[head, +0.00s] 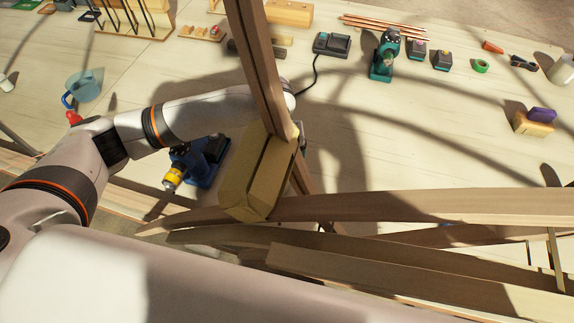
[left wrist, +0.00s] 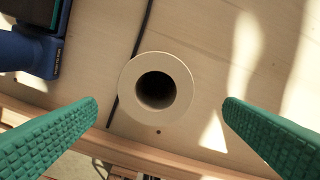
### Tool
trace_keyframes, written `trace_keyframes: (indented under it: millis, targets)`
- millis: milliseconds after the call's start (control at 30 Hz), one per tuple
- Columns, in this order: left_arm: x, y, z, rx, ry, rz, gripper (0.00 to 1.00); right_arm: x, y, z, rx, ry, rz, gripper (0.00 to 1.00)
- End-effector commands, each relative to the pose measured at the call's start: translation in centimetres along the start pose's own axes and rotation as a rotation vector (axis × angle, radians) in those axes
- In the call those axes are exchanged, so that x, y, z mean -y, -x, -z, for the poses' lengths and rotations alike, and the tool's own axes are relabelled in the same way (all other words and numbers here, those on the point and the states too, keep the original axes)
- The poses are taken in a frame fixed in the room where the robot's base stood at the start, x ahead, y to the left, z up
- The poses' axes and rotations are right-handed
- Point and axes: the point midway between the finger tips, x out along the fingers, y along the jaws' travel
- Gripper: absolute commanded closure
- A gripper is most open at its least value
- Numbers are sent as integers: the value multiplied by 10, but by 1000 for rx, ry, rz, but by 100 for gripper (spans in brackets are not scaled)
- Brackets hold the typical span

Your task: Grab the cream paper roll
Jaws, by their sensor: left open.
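The cream paper roll (left wrist: 128,92) shows end-on in the middle of the left wrist view, standing on the pale wooden table with its round dark hole facing the camera. My left gripper (left wrist: 160,102) is open, with a green ridged finger on each side of the roll in that view. Neither finger touches it, and the height of the fingertips above it is hard to tell. In the head view the roll and the left fingers are hidden behind a wooden block and laths. My right gripper is not in view.
A blue drill (head: 207,165) stands left of the roll, and it also shows in the left wrist view (left wrist: 32,52). A black cable (left wrist: 140,35) runs close by the roll. An upright lath (head: 258,65), a wooden block (head: 250,178) and bent laths (head: 420,205) crowd the front.

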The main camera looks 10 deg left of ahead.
Motion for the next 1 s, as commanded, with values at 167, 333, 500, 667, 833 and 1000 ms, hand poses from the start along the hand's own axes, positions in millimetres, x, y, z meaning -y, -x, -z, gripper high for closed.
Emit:
trace_keyframes:
  millis: [167, 333, 500, 667, 833, 1000]
  targets:
    - [0, -30, 0, -1, 0, 1, 9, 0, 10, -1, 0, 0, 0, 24]
    - [0, -46, -1, 2, -1, 3, 9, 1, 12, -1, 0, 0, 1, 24]
    - [-3, -61, -4, 0, 1, 0, 9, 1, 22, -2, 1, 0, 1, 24]
    - [-4, -86, -7, 1, -1, 2, 9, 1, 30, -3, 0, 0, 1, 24]
    - [-4, -99, -8, 3, -2, 5, 9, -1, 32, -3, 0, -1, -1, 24]
    - [-4, -100, -8, 3, -2, 5, 9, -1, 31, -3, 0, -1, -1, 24]
